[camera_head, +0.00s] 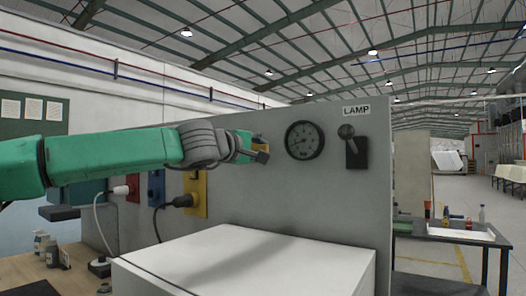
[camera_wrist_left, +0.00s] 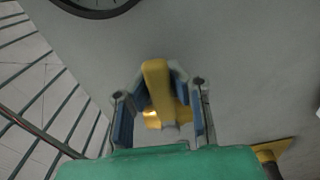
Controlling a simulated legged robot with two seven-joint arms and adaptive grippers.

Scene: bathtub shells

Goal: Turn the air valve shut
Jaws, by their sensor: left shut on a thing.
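The air valve shows a yellow lever handle (camera_wrist_left: 158,85) in the left wrist view, standing out from the grey panel, with a brassy part (camera_wrist_left: 153,118) at its base. In the head view only a bit of yellow (camera_head: 263,141) shows behind my fingers, left of the gauge. My left gripper (camera_head: 258,148) is at the valve, its green arm reaching in from the left. In the left wrist view its two blue-lined fingers (camera_wrist_left: 161,105) stand on either side of the yellow handle and are shut on it. My right gripper is in neither view.
Yellow (camera_head: 199,188), blue (camera_head: 156,187) and red sockets sit below my arm, with plugged cables. A white box (camera_head: 250,262) stands in front of the panel.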

